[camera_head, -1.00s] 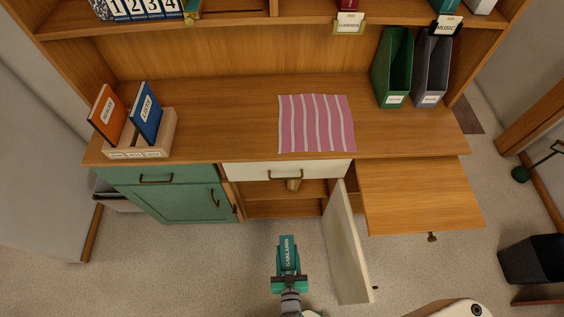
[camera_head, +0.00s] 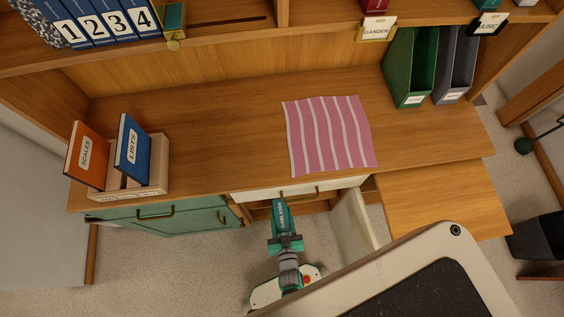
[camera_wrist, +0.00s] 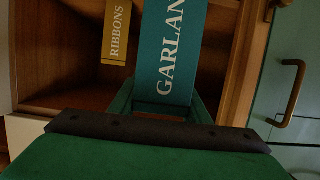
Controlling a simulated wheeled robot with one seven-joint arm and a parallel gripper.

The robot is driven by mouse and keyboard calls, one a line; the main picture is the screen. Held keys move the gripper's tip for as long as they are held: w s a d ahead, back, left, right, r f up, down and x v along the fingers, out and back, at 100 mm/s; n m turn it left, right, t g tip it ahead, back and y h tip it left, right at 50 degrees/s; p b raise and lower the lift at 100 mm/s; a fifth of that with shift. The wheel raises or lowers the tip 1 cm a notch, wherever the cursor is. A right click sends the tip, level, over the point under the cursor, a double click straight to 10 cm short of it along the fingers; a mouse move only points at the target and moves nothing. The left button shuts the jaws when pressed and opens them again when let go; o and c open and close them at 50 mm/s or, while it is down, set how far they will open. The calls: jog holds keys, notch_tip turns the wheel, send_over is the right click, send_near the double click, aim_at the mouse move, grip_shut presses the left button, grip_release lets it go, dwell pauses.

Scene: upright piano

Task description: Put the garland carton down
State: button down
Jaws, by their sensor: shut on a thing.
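The teal garland carton (camera_head: 281,217) is held in my gripper (camera_head: 285,240), just in front of the open cabinet compartment under the desk top. In the wrist view the carton (camera_wrist: 170,62) stretches away from the jaws into the wooden compartment (camera_wrist: 62,50), its label partly cut off. My gripper (camera_wrist: 160,112) is shut on its near end. A yellow ribbons carton (camera_wrist: 116,32) stands in the compartment, left of the garland carton. Whether the garland carton touches the compartment floor cannot be told.
The open white door (camera_head: 353,222) stands right of my gripper. A green cabinet door with a handle (camera_wrist: 291,95) is at the right of the wrist view. A white drawer (camera_head: 300,188) is above the compartment. A pull-out board (camera_head: 445,198) juts out at right.

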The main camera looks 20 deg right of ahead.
jog(key=r+x, duration=0.2)
jog(key=x, duration=1.6)
jog(key=shift+w, duration=0.3)
jog(key=shift+d+f, duration=0.1)
jog(key=shift+f, duration=0.05)
jog(key=c, duration=1)
grip_release()
